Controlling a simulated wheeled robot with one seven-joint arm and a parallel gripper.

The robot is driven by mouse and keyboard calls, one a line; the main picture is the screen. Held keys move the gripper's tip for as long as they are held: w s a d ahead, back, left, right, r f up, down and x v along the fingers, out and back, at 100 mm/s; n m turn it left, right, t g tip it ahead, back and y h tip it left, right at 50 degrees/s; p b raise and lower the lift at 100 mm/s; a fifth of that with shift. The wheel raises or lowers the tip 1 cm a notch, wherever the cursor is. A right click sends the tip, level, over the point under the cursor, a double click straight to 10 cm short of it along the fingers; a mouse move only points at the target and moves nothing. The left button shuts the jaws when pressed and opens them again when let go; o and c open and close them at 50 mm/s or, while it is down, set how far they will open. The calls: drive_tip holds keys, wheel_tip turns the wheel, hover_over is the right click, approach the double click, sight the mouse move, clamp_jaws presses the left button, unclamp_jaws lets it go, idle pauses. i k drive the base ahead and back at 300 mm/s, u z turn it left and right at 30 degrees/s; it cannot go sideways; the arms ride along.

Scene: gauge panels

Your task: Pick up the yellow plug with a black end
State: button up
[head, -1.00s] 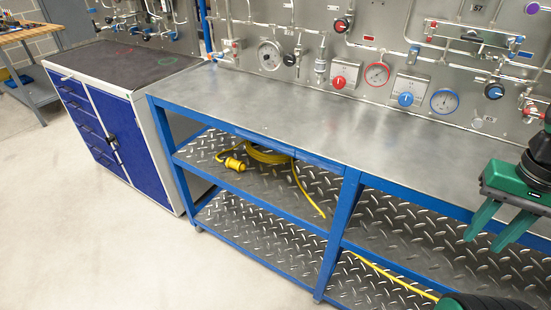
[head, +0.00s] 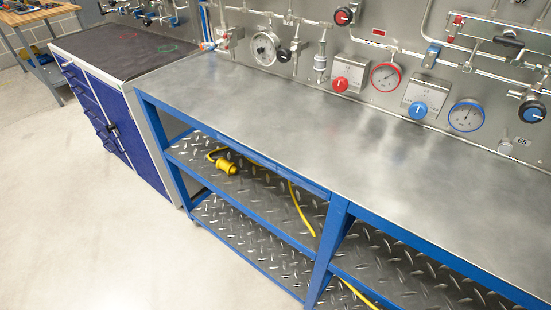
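The yellow plug (head: 226,166) lies on the upper diamond-plate shelf under the metal workbench, near the shelf's front edge at its left part. A small dark end shows at its upper left. The rest of the cable is partly hidden by the bench top. My gripper is not in view.
The bench top (head: 300,110) is clear, with a blue frame and a post (head: 327,246) right of the plug. A blue drawer cabinet (head: 110,115) stands at the left. A gauge panel (head: 350,30) rises behind. The floor (head: 90,230) in front is free.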

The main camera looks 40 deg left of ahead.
sight(230, 168)
drive_tip(key=z, duration=0.8)
drive_tip(key=k, duration=1.75)
drive_tip(key=u, duration=2.6)
drive_tip(key=i, duration=1.05)
drive_tip(key=u, duration=0.05)
